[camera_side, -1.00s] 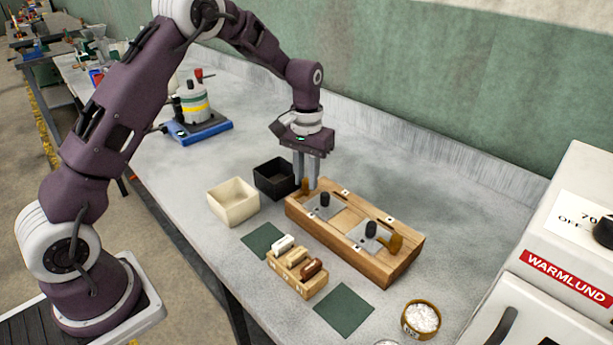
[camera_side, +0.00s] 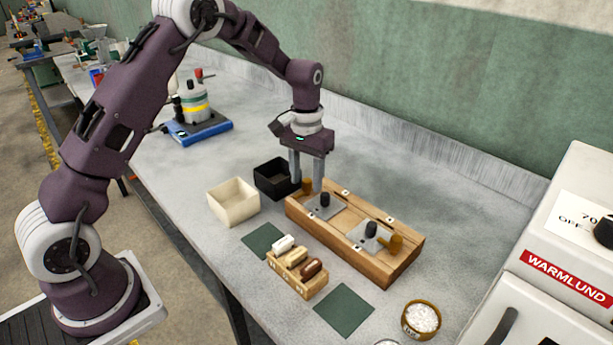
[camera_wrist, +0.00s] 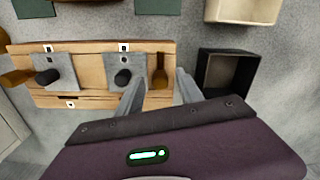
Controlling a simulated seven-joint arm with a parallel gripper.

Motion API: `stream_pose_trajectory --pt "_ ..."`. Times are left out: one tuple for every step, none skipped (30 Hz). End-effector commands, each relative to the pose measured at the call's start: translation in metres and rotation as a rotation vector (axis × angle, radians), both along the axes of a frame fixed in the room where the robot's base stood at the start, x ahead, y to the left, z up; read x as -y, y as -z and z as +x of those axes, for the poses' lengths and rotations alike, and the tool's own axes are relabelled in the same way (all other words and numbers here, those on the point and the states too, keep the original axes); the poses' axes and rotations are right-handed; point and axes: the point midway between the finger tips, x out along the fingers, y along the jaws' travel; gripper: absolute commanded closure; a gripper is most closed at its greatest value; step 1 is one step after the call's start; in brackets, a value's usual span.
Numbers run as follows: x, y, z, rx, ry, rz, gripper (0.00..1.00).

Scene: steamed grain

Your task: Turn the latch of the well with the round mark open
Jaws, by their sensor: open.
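A wooden block (camera_side: 375,268) with two wells stands on the bench. Each well has a grey metal lid with a black knob: a near-gripper lid (camera_side: 326,209) and a far lid (camera_side: 366,238). An amber-brown latch (camera_wrist: 160,70) sits at the block's end beside the first lid, and another latch (camera_side: 395,244) is at the opposite end. My gripper (camera_side: 307,186) is open, its fingers on either side of the first latch, with gaps in the wrist view. Small white tags with dark marks (camera_wrist: 124,47) lie by the lids; their shapes are too small to tell.
A black box (camera_side: 274,179) and a cream box (camera_side: 233,202) stand left of the block. A small wooden rack (camera_side: 297,279) with several pieces, two green mats (camera_side: 344,310) and a bowl of white grain (camera_side: 421,319) lie in front. A white steamer (camera_side: 560,250) is at right.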

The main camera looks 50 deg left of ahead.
Motion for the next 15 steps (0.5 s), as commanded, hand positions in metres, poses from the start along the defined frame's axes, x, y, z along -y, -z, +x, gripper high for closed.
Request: stream_pose_trajectory --pt "0.0 0.0 0.0 0.0 0.0 0.0 0.56" --pt "0.0 -0.002 0.0 0.001 0.0 0.0 0.56" --pt "0.0 -0.006 0.001 0.003 0.0 0.001 0.56" --pt "0.0 -0.01 0.001 0.004 0.0 0.001 0.56" --pt "0.0 -0.016 0.001 0.005 0.0 0.0 0.56" --pt "0.0 -0.025 0.001 0.004 0.0 0.0 0.56" --pt "0.0 -0.032 0.001 0.006 0.001 0.0 0.56" --pt "0.0 -0.038 0.001 0.006 0.001 0.0 0.56" --pt "0.0 -0.046 0.001 0.004 0.001 0.001 0.56" --pt "0.0 -0.052 0.001 0.005 0.001 0.001 0.56" --pt "0.0 -0.057 0.001 0.004 0.0 0.001 0.56" --pt "0.0 -0.062 0.001 0.003 0.0 0.001 0.56" --pt "0.0 -0.065 0.001 0.002 0.0 0.0 0.56" --pt "0.0 -0.068 0.001 0.003 0.0 0.001 0.56" --pt "0.0 -0.07 0.0 0.001 0.0 0.0 0.56"
